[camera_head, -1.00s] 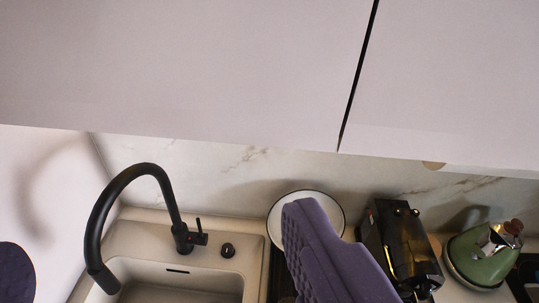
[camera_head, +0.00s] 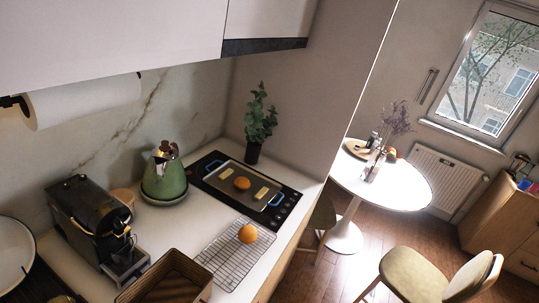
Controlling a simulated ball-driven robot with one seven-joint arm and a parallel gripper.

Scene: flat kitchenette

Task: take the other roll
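One round, orange-brown roll (camera_head: 242,183) lies in the middle of a shallow tray (camera_head: 224,171) with blue handles, between two pale flat pieces. The tray sits on the black hob (camera_head: 205,162). A second round roll (camera_head: 248,233) lies on a wire cooling rack (camera_head: 222,262) nearer to me on the counter. My gripper does not show in this view, so I cannot see whether it is open or holds anything.
A woven basket (camera_head: 168,280), a black coffee machine (camera_head: 88,222) and a green kettle (camera_head: 164,180) stand on the counter left of the rack. A plant (camera_head: 256,125) stands behind the hob. Wall cabinets (camera_head: 110,35) hang above. A round table (camera_head: 400,185) and chair (camera_head: 440,258) stand at right.

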